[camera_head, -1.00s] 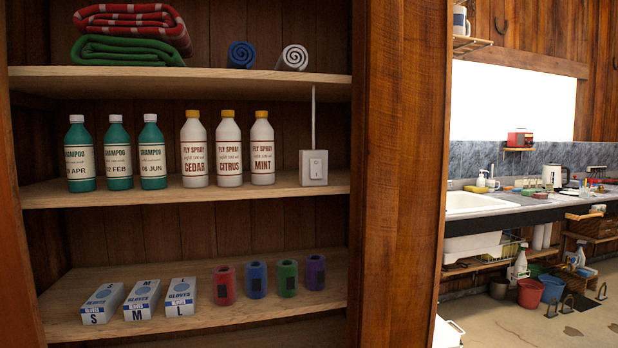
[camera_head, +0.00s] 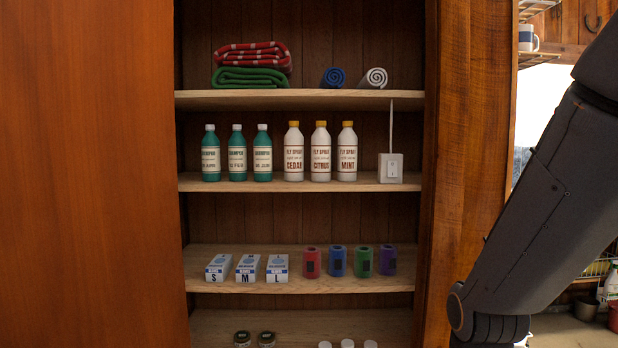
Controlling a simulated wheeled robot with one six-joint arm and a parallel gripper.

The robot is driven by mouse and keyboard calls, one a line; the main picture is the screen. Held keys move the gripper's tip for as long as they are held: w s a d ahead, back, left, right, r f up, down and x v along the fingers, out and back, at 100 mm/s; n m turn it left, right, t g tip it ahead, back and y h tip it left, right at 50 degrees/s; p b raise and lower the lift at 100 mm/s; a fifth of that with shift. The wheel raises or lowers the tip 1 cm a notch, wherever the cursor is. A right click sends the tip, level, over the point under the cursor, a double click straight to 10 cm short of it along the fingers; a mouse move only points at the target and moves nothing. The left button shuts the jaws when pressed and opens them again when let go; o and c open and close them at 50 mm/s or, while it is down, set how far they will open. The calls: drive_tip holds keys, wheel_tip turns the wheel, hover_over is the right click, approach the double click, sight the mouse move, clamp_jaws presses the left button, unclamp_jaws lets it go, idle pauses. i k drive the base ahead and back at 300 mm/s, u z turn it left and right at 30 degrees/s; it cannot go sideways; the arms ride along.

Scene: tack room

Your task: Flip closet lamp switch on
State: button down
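The closet lamp switch (camera_head: 390,168) is a small white box with a rocker on its front. It stands at the right end of the closet's second shelf (camera_head: 225,184), with a thin white rod or cable rising from it. I cannot tell from the rocker whether it is on or off. My arm (camera_head: 545,190) shows at the right of the view, reaching down to the lower right. My gripper is not in the picture. Nothing of mine touches the switch.
Fly spray bottles (camera_head: 320,155) stand left of the switch, with green shampoo bottles (camera_head: 237,155) further left. Folded blankets (camera_head: 250,65) and rolls (camera_head: 374,78) lie above. Glove boxes (camera_head: 247,268) and coloured rolls (camera_head: 337,262) sit below. The closet's wooden side post (camera_head: 470,130) stands right of the switch.

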sight(391, 165)
drive_tip(key=u, duration=1.45)
drive_tip(key=i, duration=0.85)
drive_tip(key=z, duration=2.4)
